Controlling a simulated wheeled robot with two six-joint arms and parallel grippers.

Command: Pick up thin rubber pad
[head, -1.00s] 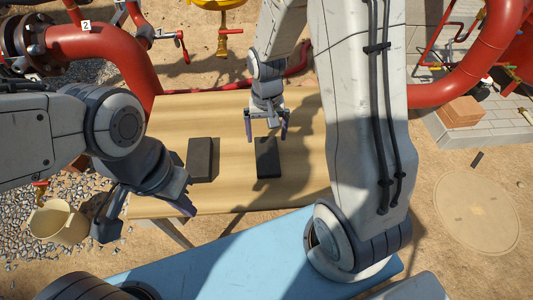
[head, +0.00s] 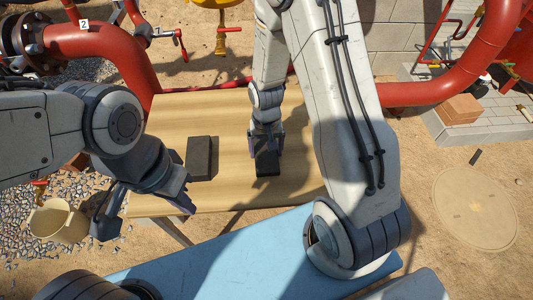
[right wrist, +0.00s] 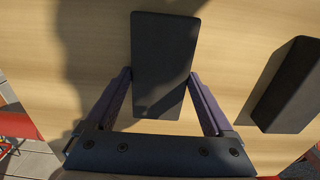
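Two dark, flat rectangular pads lie on the wooden table. The right-hand pad (head: 267,168) is at my right gripper (head: 266,150); it also shows in the right wrist view (right wrist: 164,60). My right gripper is open, and its two purple fingers (right wrist: 160,72) stand on either side of that pad, close to its long edges. Whether they touch it I cannot tell. The left-hand pad (head: 199,158) lies apart from the gripper; it also shows in the right wrist view (right wrist: 290,88), where its side wall looks thicker. My left gripper (head: 145,212) is open and empty, by the table's front-left corner.
The table (head: 228,190) is otherwise bare, with free room around both pads. A red pipe (head: 125,60) curves behind its left corner. A beige bucket (head: 58,222) stands on gravel at the left. Bricks (head: 460,108) lie on a paved ledge at the right.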

